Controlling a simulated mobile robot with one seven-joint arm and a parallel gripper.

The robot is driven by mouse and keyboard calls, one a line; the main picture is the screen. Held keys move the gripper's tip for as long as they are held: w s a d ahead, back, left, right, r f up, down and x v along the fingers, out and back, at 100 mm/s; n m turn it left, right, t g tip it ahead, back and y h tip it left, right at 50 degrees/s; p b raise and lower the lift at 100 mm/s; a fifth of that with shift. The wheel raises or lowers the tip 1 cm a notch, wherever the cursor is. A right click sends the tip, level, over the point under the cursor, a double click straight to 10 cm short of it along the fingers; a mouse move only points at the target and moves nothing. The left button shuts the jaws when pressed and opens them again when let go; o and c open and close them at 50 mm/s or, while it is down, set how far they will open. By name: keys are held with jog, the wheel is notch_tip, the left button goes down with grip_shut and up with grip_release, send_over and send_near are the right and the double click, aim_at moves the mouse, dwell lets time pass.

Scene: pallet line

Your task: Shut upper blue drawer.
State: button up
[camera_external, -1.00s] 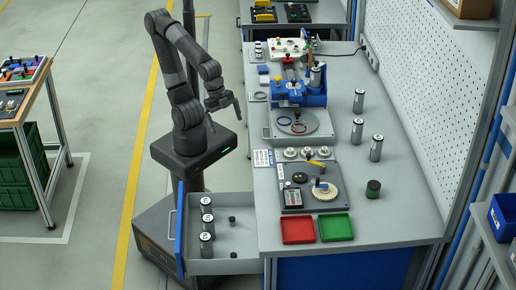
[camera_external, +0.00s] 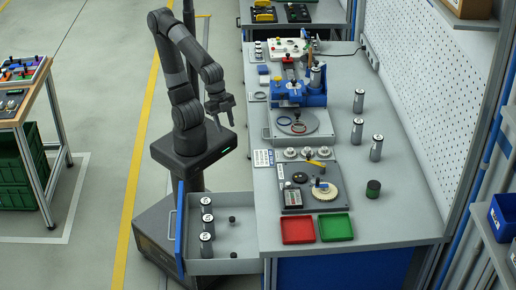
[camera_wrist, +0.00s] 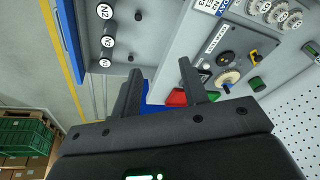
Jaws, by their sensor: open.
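The upper blue drawer (camera_external: 222,267) is pulled out from the left side of the workbench, with its blue front (camera_external: 180,230) at the left end and a pale handle on it. Three numbered grey cylinders (camera_external: 207,224) and two small dark knobs (camera_external: 232,220) stand in it. It also shows at the upper left of the wrist view, with its blue front (camera_wrist: 70,42). My gripper (camera_external: 222,122) is above and behind the drawer, pointing down, touching nothing. Its two fingers (camera_wrist: 162,90) are apart and empty in the wrist view.
The bench top holds a red tray (camera_external: 298,229), a green tray (camera_external: 336,227), a grey fixture plate (camera_external: 297,198), a blue press (camera_external: 300,98) and several grey cylinders. The pegboard (camera_external: 430,80) stands at the right.

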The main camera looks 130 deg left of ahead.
jog(key=d+f+m+g+y, duration=0.1)
jog(key=d+f+m, duration=0.1)
jog(key=d, duration=0.2)
jog(key=w+d+f+m+g+y, duration=0.1)
jog(key=d+f+m, duration=0.1)
jog(key=d, duration=0.1)
jog(key=w+d+f+m+g+y, duration=0.1)
jog(key=d+f+m, duration=0.1)
jog(key=d+f, duration=0.1)
jog(key=shift+w+d+g, duration=0.25)
jog(key=shift+d+g, duration=0.15)
jog(key=shift+d, duration=0.4)
grip_shut()
jog(key=m+t+y, duration=0.5)
jog(key=m+y, duration=0.4)
jog(key=m, duration=0.2)
send_near(173, 212)
notch_tip(173, 212, up, 5)
jog(key=w+a, duration=0.2)
jog(key=a, duration=0.1)
jog(key=s+d+f+m+t, duration=0.2)
jog(key=s+f+m+t, duration=0.55)
jog(key=s+f, duration=0.45)
jog(key=shift+t+y, duration=0.3)
jog(key=shift+t, duration=0.15)
jog(key=x, duration=1.3)
jog(key=shift+w+f, duration=0.3)
jog(key=shift+w, duration=0.25)
